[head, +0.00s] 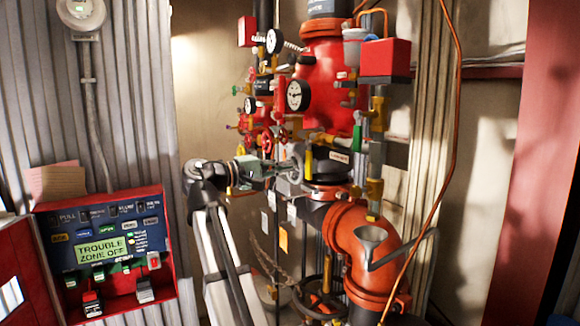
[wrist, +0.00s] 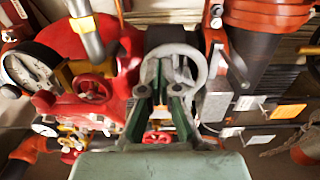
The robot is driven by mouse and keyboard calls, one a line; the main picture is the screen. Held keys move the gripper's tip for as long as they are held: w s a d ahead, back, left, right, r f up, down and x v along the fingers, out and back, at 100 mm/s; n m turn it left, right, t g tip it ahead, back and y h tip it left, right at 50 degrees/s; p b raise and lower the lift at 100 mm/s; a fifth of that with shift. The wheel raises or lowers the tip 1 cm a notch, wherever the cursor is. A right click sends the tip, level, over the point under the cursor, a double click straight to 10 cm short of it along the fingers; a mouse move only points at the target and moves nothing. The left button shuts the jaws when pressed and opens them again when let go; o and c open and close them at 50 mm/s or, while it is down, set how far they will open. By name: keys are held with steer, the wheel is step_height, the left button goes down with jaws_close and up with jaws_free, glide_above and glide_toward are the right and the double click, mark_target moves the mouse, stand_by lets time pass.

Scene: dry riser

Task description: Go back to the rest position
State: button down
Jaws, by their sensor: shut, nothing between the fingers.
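My gripper (head: 288,170) is at the red riser valve assembly (head: 325,75), in front of its lower middle. In the wrist view, my gripper (wrist: 161,88) shows from behind with its two fingers close together and nothing held. My arm rises from the bottom of the head view and bends right toward the pipes.
Pressure gauges (head: 298,95), small valves and hanging tags crowd the area around my gripper. A red alarm panel (head: 105,250) reading "TROUBLE ZONE OFF" is on the left.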

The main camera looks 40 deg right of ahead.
steer(key=shift+w+a, duration=0.15)
steer(key=shift+a, duration=0.5)
